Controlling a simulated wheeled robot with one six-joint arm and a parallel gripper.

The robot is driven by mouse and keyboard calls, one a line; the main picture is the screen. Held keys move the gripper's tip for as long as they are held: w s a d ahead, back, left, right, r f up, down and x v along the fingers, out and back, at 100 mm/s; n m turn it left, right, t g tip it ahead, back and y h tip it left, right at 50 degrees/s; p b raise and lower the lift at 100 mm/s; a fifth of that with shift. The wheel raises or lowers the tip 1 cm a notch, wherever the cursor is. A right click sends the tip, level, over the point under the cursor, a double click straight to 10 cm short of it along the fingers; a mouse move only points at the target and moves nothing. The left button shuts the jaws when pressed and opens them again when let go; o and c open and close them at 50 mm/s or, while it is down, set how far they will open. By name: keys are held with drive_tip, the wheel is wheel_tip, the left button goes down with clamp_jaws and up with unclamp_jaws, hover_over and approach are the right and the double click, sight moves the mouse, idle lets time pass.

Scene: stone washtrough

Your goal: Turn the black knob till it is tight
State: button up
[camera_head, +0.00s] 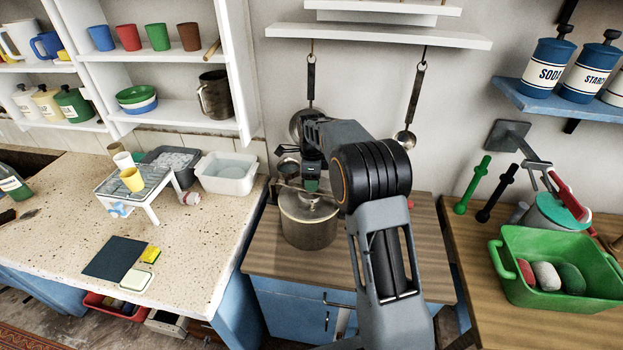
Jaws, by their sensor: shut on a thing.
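A metal pot (308,232) with a lid (325,209) stands on the wooden worktop in the middle. My gripper (312,187) points down over the centre of the lid. It is shut on the small black knob at the lid's top. The fingers hide most of the knob, so how far it is turned does not show. The lid looks level on the pot. My arm reaches in from the lower right and covers the worktop to the right of the pot.
Two ladles (412,110) hang on the wall behind. A white basin (228,172) and a small rack (136,188) with cups stand on the speckled counter at left. A green tub (555,268) stands on the right counter. The worktop in front of the pot is clear.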

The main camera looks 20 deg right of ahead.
idle(0.4)
drive_tip(key=o, duration=0.9)
wheel_tip(320, 180, up, 14)
drive_tip(key=shift+f+b, duration=0.1)
drive_tip(key=shift+b, duration=0.25)
